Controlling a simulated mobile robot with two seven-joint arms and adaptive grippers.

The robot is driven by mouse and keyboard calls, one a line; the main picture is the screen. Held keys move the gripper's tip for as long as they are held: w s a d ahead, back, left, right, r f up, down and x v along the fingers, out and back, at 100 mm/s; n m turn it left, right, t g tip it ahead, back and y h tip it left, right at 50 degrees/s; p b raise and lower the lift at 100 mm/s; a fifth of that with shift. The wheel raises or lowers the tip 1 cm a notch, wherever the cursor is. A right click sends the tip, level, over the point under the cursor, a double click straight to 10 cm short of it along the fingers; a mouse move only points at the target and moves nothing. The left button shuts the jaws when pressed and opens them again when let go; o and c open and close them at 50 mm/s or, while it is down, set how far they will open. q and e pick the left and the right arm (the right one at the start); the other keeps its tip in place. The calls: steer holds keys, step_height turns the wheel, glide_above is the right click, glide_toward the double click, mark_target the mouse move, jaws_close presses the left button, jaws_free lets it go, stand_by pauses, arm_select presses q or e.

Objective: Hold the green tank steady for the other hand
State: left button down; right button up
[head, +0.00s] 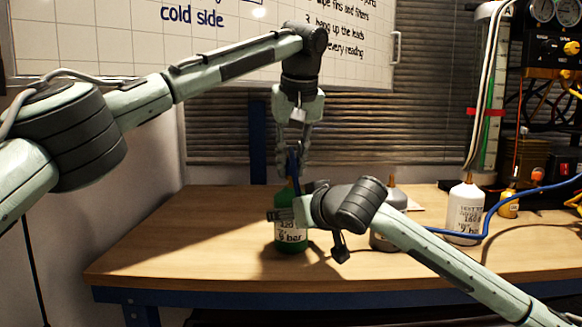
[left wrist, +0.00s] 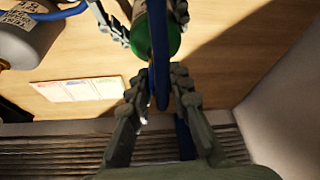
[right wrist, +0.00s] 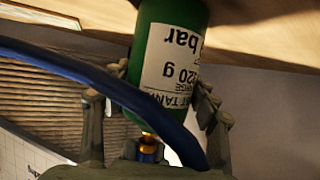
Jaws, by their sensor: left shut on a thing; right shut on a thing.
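The green tank (head: 291,240), with a white label, stands upright on the bench. My right gripper (head: 280,214) is shut around it from the side; the right wrist view shows the tank (right wrist: 172,60) between the two fingers (right wrist: 155,110). A brass fitting (right wrist: 148,140) is on the tank's top. My left gripper (head: 293,165) is above the tank, pointing down. In the left wrist view, its fingers (left wrist: 160,78) are shut on a blue hose (left wrist: 160,95), close over the tank's top (left wrist: 165,38). Whether the hose touches the fitting cannot be told.
A grey tank (head: 386,235) stands right of the green one, partly behind my right arm. A white tank (head: 465,212) and a small yellow bottle (head: 509,205) are farther right, near the gauge rig (head: 545,60). A card (left wrist: 80,88) lies on the bench. The bench's left side is clear.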

arm_select(q)
steer(key=shift+r, duration=2.2)
arm_select(e)
steer(key=o, duration=1.5)
steer(key=shift+c, duration=0.2)
steer(key=v, duration=1.2)
steer(key=shift+s, duration=0.1)
arm_select(q)
steer(key=shift+r+p, duration=1.45)
arm_select(e)
step_height(320, 180, up, 7)
